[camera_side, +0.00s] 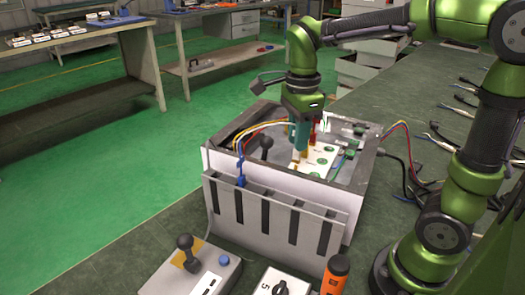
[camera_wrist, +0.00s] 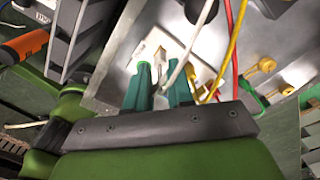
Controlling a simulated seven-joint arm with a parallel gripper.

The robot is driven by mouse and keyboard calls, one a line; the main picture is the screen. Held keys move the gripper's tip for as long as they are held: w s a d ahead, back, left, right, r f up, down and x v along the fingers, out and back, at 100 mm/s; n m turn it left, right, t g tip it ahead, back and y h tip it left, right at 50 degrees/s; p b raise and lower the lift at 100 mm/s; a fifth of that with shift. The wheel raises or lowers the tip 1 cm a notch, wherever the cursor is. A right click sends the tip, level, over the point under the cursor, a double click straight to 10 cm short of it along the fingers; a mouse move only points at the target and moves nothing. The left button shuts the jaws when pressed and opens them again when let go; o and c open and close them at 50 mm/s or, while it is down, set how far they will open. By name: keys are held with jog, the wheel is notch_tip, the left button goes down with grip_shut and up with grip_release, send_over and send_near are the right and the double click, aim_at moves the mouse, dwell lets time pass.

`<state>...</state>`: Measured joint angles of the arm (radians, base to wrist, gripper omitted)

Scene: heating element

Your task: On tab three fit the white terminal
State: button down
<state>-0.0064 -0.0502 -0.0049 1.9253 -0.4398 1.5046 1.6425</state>
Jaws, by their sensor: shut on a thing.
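My gripper (camera_side: 299,152) points down into the open grey box, over the left end of a white block (camera_side: 321,158) with green round marks. In the wrist view my gripper's teal fingers (camera_wrist: 160,80) are shut on the white terminal, which is mostly hidden between them. Its white cable (camera_wrist: 185,62) runs up and away from the fingertips. The fingertips are right at the white block (camera_wrist: 152,48). I cannot make out the tab numbers, or whether the terminal touches a tab.
Red and yellow wires (camera_wrist: 235,45) run close to the right of the fingers, beside yellow terminals (camera_wrist: 266,66). The box wall (camera_side: 275,187) surrounds the work, with a slotted rack (camera_side: 265,215) on its front. A switch box (camera_side: 190,268) and an orange-handled tool (camera_side: 335,274) stand in front.

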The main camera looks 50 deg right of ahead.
jog(key=shift+f, duration=1.1)
jog(key=c, duration=0.9)
grip_release()
notch_tip(320, 180, up, 17)
jog(key=shift+f, duration=0.1)
